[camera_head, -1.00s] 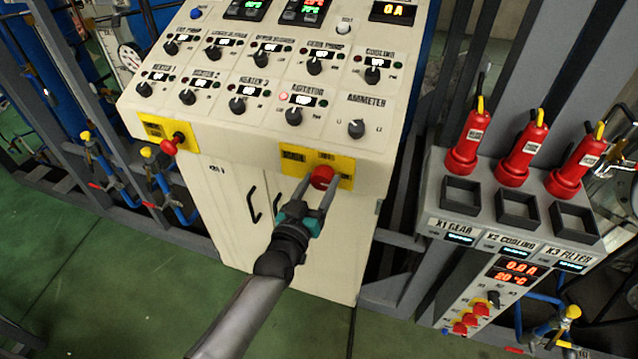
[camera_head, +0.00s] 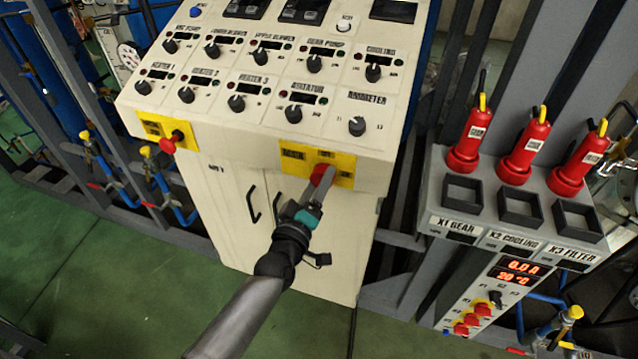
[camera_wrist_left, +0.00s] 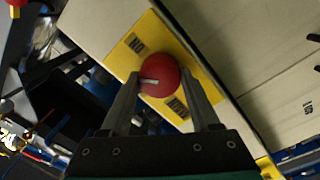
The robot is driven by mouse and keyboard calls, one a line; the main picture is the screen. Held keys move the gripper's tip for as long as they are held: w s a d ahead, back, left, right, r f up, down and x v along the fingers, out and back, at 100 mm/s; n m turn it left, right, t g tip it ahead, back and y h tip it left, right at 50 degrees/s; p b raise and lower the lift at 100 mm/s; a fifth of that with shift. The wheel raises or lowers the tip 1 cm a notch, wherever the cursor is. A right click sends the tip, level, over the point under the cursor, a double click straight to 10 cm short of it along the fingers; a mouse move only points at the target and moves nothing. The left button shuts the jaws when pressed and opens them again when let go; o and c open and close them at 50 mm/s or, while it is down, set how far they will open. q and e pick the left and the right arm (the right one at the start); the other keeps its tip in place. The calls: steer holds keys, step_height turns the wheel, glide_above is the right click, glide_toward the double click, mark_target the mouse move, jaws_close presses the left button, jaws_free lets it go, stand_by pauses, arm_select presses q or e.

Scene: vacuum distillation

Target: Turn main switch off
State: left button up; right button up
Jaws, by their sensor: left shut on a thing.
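The main switch is a red round knob (camera_head: 321,174) on a yellow plate (camera_head: 345,171) at the lower front of the cream control cabinet. My left gripper (camera_head: 326,181) reaches it from below, with its fingers shut on the knob. The left wrist view shows the red knob (camera_wrist_left: 159,76) with a pale mark on its face, between the two fingers of the left gripper (camera_wrist_left: 163,92). In the head view the fingers cover part of the knob. The displays on the cabinet panel (camera_head: 405,11) are dark. My right gripper is not in view.
A second red switch (camera_head: 168,146) on a yellow plate sits to the left on the cabinet. Rows of black knobs (camera_head: 237,104) cover the sloped panel. At right, a grey stand (camera_head: 440,200) holds red plugs (camera_head: 470,140) and a lit display (camera_head: 520,266).

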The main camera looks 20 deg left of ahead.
arm_select(q)
steer(key=shift+f+n+y+b, duration=0.15)
steer(key=shift+n+b, duration=0.4)
steer(key=shift+n, duration=1.95)
steer(key=shift+r+n+y+b, duration=0.15)
steer(key=shift+n+b, duration=0.35)
steer(key=shift+n, duration=2)
steer(key=shift+f, duration=0.1)
steer(key=o, duration=1.4)
steer(key=shift+c, duration=0.2)
steer(key=shift+s, duration=0.1)
steer(key=s+b, duration=0.1)
steer(key=s, duration=1.4)
steer(key=shift+a+f+b, duration=0.2)
steer(key=shift+f+b, duration=0.1)
steer(key=shift+b, duration=0.05)
